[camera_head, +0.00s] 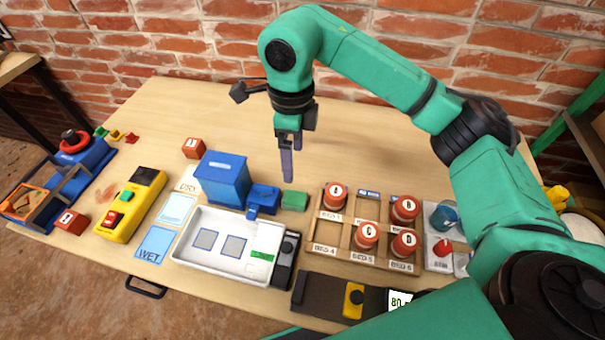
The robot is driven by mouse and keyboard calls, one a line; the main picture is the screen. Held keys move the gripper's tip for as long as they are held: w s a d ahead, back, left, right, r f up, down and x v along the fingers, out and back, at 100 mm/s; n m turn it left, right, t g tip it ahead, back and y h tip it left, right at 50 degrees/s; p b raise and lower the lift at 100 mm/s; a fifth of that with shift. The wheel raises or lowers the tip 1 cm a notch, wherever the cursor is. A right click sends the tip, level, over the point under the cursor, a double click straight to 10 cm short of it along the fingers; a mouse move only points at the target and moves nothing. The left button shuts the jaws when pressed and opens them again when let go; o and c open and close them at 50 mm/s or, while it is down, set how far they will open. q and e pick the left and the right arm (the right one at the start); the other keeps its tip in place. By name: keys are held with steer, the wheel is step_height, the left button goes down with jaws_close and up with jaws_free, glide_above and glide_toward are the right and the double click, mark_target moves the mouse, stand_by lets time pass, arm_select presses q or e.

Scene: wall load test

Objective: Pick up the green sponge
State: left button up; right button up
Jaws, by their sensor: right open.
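The green sponge (295,200) is a small green block on the table, between the blue box's side and the wooden rack. My right gripper (287,170) hangs with its fingers pointing down, behind and above the sponge in the picture. Its jaws are open and hold nothing. The fingers nearly overlap from this angle, so the gap between them is hard to see. The fingertips look apart from the sponge. My left gripper is not in view.
Left of the sponge are a small blue part (262,198) and a blue box (222,170). A wooden rack (345,242) with several orange-red lettered cylinders stands right. A white tray (190,250) lies in front. The table behind is clear up to the brick wall (190,50).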

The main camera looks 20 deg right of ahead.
steer(key=p, duration=0.2)
glide_above(295, 197)
steer(key=s, duration=0.1)
step_height(295, 197, down, 6)
steer(key=shift+a+f, duration=0.15)
steer(key=f, duration=0.2)
steer(key=f+p, duration=0.1)
steer(key=f, duration=0.1)
steer(key=f+p, duration=0.1)
steer(key=f, duration=0.2)
steer(key=shift+w, duration=0.4)
steer(key=shift+f, duration=0.35)
steer(key=c, duration=1.4)
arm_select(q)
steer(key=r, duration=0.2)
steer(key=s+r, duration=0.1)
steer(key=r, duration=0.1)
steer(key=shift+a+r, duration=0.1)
arm_select(e)
steer(key=shift+r, duration=0.1)
arm_select(q)
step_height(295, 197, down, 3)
steer(key=b, duration=0.3)
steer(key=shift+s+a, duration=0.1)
arm_select(e)
step_height(295, 197, up, 20)
